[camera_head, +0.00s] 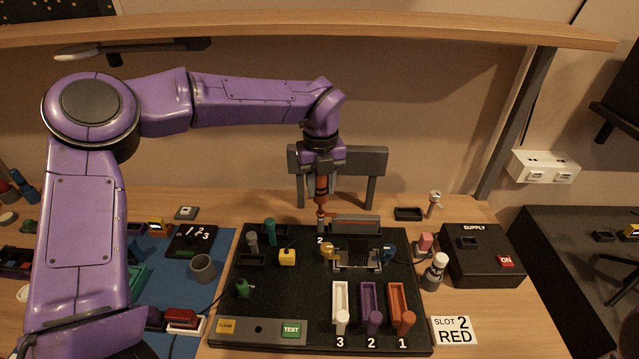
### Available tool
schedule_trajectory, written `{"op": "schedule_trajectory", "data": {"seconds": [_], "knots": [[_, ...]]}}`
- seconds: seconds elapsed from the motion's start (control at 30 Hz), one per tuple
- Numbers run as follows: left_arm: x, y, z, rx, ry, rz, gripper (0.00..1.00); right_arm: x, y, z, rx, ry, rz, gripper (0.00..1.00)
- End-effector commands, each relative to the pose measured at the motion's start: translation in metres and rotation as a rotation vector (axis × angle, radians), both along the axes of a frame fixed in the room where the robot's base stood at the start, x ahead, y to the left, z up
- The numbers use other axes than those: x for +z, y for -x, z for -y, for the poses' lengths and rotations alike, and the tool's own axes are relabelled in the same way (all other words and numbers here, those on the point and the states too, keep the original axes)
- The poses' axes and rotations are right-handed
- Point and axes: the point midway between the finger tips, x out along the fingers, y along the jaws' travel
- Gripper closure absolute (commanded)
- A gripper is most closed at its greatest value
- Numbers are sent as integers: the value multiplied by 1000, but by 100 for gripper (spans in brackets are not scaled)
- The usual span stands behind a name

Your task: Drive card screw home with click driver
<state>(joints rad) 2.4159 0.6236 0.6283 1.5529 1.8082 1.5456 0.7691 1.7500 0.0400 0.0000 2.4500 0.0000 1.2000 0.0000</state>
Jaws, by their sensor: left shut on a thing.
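My left gripper (320,168) points down over the back of the black board and is shut on an orange-brown driver (321,192). The driver hangs upright, with its lower end close to the left end of a grey card-like piece (355,226). A "2" mark is beside that spot. The screw is not distinguishable, and I cannot tell whether the driver tip touches it. My right gripper is not in view.
The black board (260,305) carries white, purple and orange slots numbered 3, 2 and 1, and a green TEST button (291,329). A sign (454,330) reads "SLOT 2 RED". The black SUPPLY box (480,262) stands right. A grey cup (203,267) stands left.

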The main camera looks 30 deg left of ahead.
Motion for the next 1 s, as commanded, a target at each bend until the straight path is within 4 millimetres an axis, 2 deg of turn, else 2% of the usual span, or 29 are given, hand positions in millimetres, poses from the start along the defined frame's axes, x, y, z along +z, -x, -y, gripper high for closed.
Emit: {"op": "schedule_trajectory", "data": {"seconds": [0.57,1.0], "knots": [[-2,1,0,-1,0,-6,100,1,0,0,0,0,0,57],[42,1,0,1,0,-1,100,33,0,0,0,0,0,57]]}}
